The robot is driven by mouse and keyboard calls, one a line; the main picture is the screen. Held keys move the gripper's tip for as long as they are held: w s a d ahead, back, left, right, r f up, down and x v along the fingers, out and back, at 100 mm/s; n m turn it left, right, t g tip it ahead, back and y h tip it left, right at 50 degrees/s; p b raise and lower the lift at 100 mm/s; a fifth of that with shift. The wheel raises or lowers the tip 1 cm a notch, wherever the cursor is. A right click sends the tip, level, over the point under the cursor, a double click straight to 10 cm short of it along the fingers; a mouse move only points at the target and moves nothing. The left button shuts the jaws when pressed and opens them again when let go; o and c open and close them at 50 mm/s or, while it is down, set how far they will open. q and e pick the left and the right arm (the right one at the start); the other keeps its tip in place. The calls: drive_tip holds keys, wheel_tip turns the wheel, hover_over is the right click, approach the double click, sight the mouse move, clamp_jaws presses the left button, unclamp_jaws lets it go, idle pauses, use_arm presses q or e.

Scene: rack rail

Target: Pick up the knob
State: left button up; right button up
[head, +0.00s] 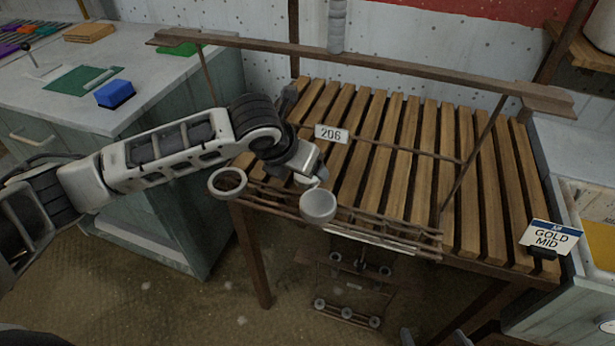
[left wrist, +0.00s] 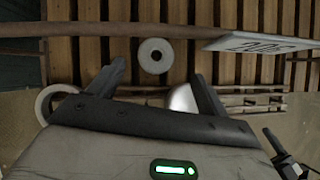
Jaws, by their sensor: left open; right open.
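A round pale grey piece with a small dark centre, which looks like the knob (left wrist: 146,61), shows in the left wrist view against the wooden slats, ahead of and between my left fingers. My left gripper (left wrist: 158,82) is open, with nothing between its fingertips. In the head view my left gripper (head: 303,172) is over the front left of the slatted bench, and my own wrist hides much of it. I cannot pick out the knob there. My right gripper (head: 433,337) shows only as two separate fingertips at the bottom edge, open and empty.
A slatted bench (head: 425,187) carries a raised wooden rail (head: 400,68) and a "206" plate (head: 331,133). Two round cups (head: 318,206) (head: 227,182) stand by its front edge. A "GOLD MID" sign (head: 550,237) is at right. A counter (head: 60,105) with a blue block (head: 115,93) is at left.

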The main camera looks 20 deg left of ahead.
use_arm(q)
drive_tip(key=shift+a+x, duration=0.1)
drive_tip(key=shift+x, duration=1.4)
drive_tip(key=shift+a+x, duration=0.15)
drive_tip(key=shift+x, duration=1.3)
drive_tip(key=c, duration=1.1)
